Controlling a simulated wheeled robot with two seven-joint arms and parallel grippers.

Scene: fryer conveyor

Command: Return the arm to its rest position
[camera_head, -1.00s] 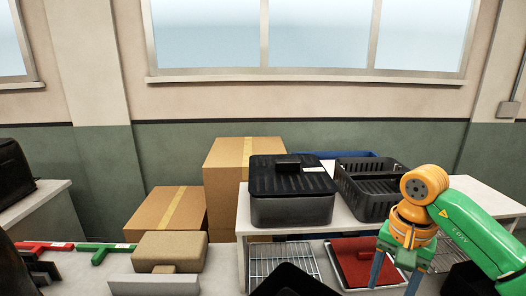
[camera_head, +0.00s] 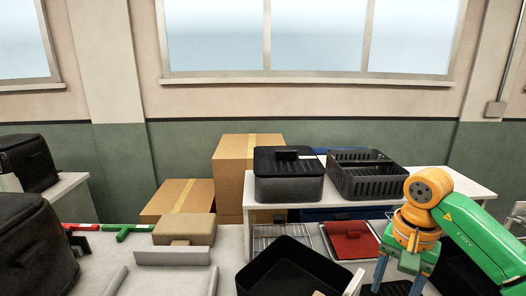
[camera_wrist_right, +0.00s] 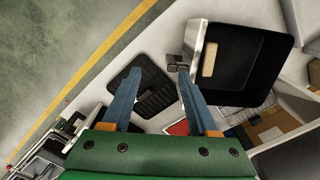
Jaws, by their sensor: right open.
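My right arm, orange and green, comes in from the right in the head view, bent at the elbow. Its gripper (camera_head: 397,286) points down over the right side of the work area, with its two blue fingers apart. In the right wrist view the gripper (camera_wrist_right: 159,74) is open and nothing is between its fingers. My left gripper does not show in the head view.
A black open bin (camera_head: 290,268) stands at the front middle, left of the right gripper. A red lid (camera_head: 351,239) lies on a tray behind. A lidded black box (camera_head: 288,188) and a black crate (camera_head: 368,178) stand on a white shelf. Black bags are at left.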

